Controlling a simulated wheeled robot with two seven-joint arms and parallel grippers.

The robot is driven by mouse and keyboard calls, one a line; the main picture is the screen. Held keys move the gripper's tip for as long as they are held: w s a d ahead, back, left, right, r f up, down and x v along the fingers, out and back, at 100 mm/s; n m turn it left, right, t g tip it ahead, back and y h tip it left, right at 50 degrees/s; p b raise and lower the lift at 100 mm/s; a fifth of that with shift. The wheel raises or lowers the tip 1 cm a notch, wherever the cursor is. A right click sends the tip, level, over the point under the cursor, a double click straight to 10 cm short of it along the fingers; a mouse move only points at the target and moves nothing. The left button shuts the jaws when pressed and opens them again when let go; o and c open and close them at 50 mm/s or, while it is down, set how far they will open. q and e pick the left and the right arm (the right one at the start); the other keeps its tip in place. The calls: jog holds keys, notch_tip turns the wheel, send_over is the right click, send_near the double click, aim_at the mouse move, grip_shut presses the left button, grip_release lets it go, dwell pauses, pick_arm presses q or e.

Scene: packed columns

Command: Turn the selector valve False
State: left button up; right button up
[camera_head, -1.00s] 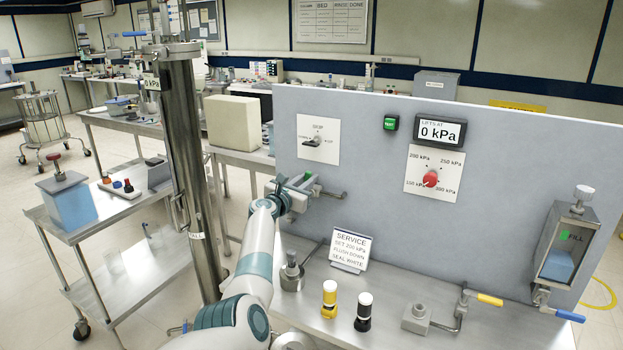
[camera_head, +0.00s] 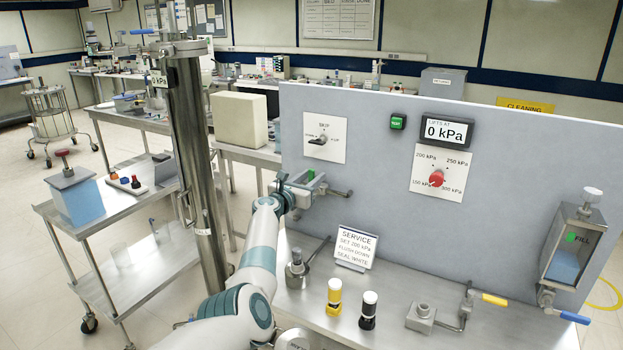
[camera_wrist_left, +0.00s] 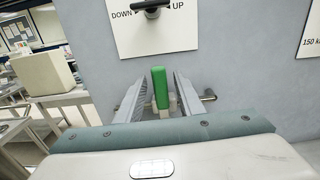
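A selector valve with a dark lever (camera_head: 322,139) sits on a white plate on the grey panel, marked DOWN and UP; its lever also shows at the top of the left wrist view (camera_wrist_left: 152,9). Below it, a green handle (camera_wrist_left: 160,88) on a metal pipe fitting stands out from the panel. My left gripper (camera_head: 309,180) is at this green handle, below the selector lever. In the left wrist view its two fingers stand apart on either side of the green handle, with gaps showing. My right gripper is not in view.
The panel carries a red pressure knob (camera_head: 437,179), a 0 kPa display (camera_head: 445,131) and a green button (camera_head: 398,122). On the bench stand a SERVICE sign (camera_head: 355,248), a yellow bottle (camera_head: 334,298) and a black bottle (camera_head: 368,311). A metal column (camera_head: 190,150) rises left of my arm.

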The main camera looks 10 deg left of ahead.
pick_arm(q)
jog(key=shift+s+r, duration=0.1)
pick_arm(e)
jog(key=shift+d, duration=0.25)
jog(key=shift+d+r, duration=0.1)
pick_arm(q)
jog(key=shift+s+a, duration=0.1)
jog(key=shift+s, duration=0.1)
jog(key=shift+p+v, duration=0.65)
jog(key=shift+v, duration=0.25)
jog(key=b+v, duration=0.1)
jog(key=v, duration=1.4)
